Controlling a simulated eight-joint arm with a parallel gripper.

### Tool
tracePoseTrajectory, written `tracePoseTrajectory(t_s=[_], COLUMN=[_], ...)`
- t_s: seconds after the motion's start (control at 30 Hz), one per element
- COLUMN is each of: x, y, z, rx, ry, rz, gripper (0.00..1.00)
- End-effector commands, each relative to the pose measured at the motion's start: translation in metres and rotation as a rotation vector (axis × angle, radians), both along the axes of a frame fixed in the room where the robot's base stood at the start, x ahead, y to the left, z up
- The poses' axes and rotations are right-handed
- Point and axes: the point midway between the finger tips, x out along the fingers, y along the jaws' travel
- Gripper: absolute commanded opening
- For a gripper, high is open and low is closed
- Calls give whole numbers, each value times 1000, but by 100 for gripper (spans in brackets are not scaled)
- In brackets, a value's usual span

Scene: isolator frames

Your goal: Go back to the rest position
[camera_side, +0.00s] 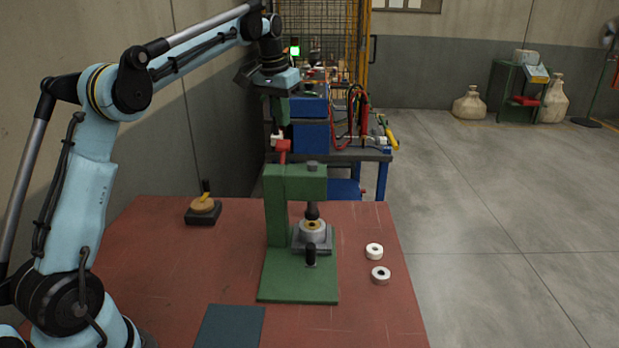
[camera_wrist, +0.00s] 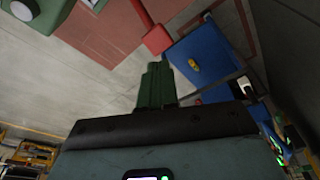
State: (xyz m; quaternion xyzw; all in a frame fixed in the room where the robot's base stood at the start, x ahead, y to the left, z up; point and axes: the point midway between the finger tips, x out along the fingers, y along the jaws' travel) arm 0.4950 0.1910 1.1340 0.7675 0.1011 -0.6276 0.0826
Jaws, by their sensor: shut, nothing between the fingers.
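My gripper (camera_side: 280,118) hangs high above the back of the red table, above the red-topped lever (camera_side: 283,150) of the green press (camera_side: 276,215). Its green fingers point down and are together, with nothing between them. In the wrist view the shut fingers (camera_wrist: 156,72) stand at the middle, with the red lever end (camera_wrist: 157,40) just beyond them; I cannot tell the exact gap. The press stands upright on the table, its black ram over a grey metal holder (camera_side: 315,238) with a brass-coloured ring in it.
Two white rings (camera_side: 374,251) (camera_side: 380,275) lie right of the press. A black block with a round tan piece (camera_side: 204,205) is at the back left. A dark mat (camera_side: 229,326) lies at the front. A blue workbench (camera_side: 311,137) stands behind the table.

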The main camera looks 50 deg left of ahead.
Motion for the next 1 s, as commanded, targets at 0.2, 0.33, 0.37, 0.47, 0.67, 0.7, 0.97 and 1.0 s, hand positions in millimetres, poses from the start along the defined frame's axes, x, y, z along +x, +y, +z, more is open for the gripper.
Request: tracePoseTrajectory(t_s=[0.2,0.33,0.37,0.47,0.67,0.7,0.97,1.0], x=[-1,-7,-10,-22,-56,-64,-121,-129], y=[-3,-17,-23,-44,-87,-95,-142,-148], z=[1,6,7,11,9,6,-22,-28], rx=[1,10,12,24,43,46,58,59], ry=[-3,-25,-34,-68,-144,-160,-261,-278], rz=[-3,-19,-25,-48,-96,-106,-168,-178], gripper=[0,0,0,0,0,0,0,0])
